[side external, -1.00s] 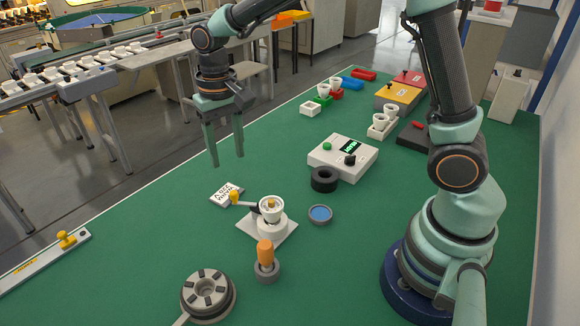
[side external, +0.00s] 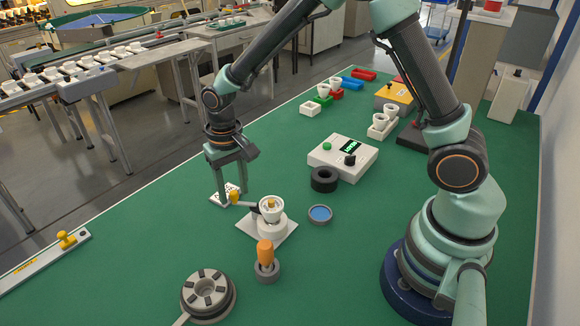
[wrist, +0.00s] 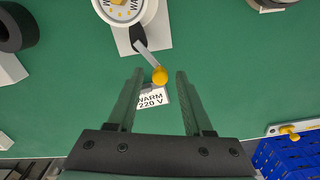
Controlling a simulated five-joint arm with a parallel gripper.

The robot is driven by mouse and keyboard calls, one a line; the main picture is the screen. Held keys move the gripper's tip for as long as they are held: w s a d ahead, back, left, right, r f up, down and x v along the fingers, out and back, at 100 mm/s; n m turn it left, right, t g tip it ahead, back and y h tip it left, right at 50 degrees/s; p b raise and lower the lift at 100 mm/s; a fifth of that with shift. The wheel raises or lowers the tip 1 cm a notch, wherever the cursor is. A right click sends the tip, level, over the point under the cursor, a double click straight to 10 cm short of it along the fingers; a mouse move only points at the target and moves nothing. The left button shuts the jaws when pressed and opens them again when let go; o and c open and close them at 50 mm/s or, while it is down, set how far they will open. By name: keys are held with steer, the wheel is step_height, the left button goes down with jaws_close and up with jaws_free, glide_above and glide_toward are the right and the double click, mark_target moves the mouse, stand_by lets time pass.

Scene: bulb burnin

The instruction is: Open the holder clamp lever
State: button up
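The white holder (side external: 270,217) stands on a square plate on the green mat, with a bulb marked "WARM" seated in it; the bulb's top (wrist: 124,6) shows in the wrist view. The clamp lever has a yellow knob (side external: 235,197) that sticks out left of the holder; in the wrist view the knob (wrist: 159,75) lies just ahead of my fingers, between their lines. My gripper (side external: 232,199) is open and low behind the knob, fingers pointing down. Its fingers (wrist: 158,72) look empty. I cannot tell whether a finger touches the knob.
A "WARM 220 V" card (wrist: 151,98) lies under the gripper. An orange-handled tool (side external: 265,253) stands in a ring in front of the holder. A blue-centred dish (side external: 320,214), a black ring (side external: 324,179) and a white tester box (side external: 343,158) are to the right.

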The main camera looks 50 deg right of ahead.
jaws_close()
steer(key=shift+a, duration=0.1)
steer(key=n, duration=0.2)
steer(key=s+a+n, duration=0.1)
steer(key=n, duration=0.2)
steer(key=shift+s+a+r+n, duration=0.1)
steer(key=shift+s+a+n, duration=0.1)
steer(key=shift+s+n, duration=0.1)
steer(key=n, duration=0.2)
steer(key=s+n, duration=0.1)
steer(key=shift+a, duration=0.25)
steer(key=shift+s+n, duration=0.25)
steer(key=shift+n, duration=0.55)
steer(key=shift+s+n, duration=0.25)
steer(key=shift+n, duration=0.55)
steer(key=shift+o, duration=1.3)
jaws_free()
steer(key=shift+s, duration=0.1)
